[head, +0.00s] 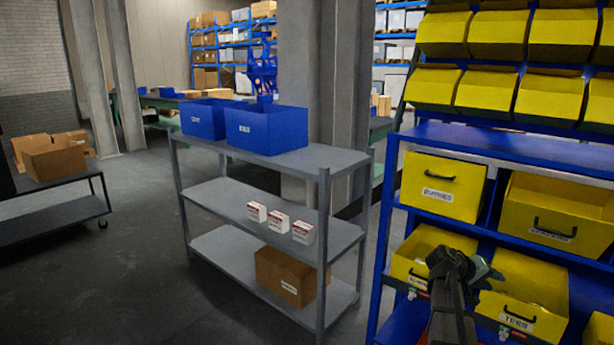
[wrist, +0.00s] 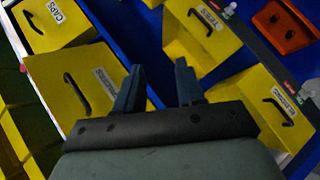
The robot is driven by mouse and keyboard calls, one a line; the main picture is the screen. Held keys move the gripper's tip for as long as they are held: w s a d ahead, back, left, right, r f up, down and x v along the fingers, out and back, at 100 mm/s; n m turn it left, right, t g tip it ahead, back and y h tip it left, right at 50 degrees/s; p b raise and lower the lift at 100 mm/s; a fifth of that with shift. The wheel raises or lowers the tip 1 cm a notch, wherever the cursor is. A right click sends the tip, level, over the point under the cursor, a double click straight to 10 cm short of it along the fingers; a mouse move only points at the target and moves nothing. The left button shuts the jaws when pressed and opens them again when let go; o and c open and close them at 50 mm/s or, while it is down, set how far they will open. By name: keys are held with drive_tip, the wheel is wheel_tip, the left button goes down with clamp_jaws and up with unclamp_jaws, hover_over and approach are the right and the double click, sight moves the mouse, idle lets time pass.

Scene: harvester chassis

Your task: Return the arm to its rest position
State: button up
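My gripper (wrist: 160,70) shows in the wrist view with its two dark fingers apart and nothing between them. In the head view my gripper (head: 486,271) is at the lower right, in front of the lower yellow bins of the blue rack. Its fingertips are hard to make out there. My dark arm comes up from the bottom edge. The wrist view shows yellow bins beyond the fingers, including one labelled TUBES (wrist: 203,28) and one labelled CAPS (wrist: 52,22). I cannot tell how far the fingers are from the bins.
The blue rack (head: 480,139) with yellow bins fills the right side. A grey shelf unit (head: 325,158) stands left of it, with blue bins (head: 266,130), small white boxes (head: 278,221) and a cardboard box (head: 285,277). A red part (wrist: 284,27) is in the wrist view.

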drive_tip(key=s+a+f+y, duration=0.4)
drive_tip(key=a+f, duration=0.4)
drive_tip(key=f, duration=0.3)
drive_tip(key=s+a+f+g+y, duration=0.1)
drive_tip(key=s+a+f+y, duration=0.25)
drive_tip(key=a+f, duration=0.65)
drive_tip(key=s+a+f+y, duration=0.35)
drive_tip(key=a+f, duration=0.35)
drive_tip(key=f, duration=0.6)
drive_tip(key=s+a+f+n+g, duration=0.1)
drive_tip(key=s+a+f+g, duration=0.1)
drive_tip(key=s+a+f, duration=0.3)
drive_tip(key=s+a+f+g+y, duration=0.1)
drive_tip(key=s+a+f, duration=0.5)
drive_tip(key=s, duration=0.8)
drive_tip(key=s+a+f+n+g, duration=0.1)
drive_tip(key=s+a+f+g, duration=0.2)
drive_tip(key=s+a+f, duration=0.3)
drive_tip(key=s+f, duration=0.1)
drive_tip(key=s, duration=0.3)
drive_tip(key=shift+n, duration=0.3)
drive_tip(key=shift+s, duration=0.1)
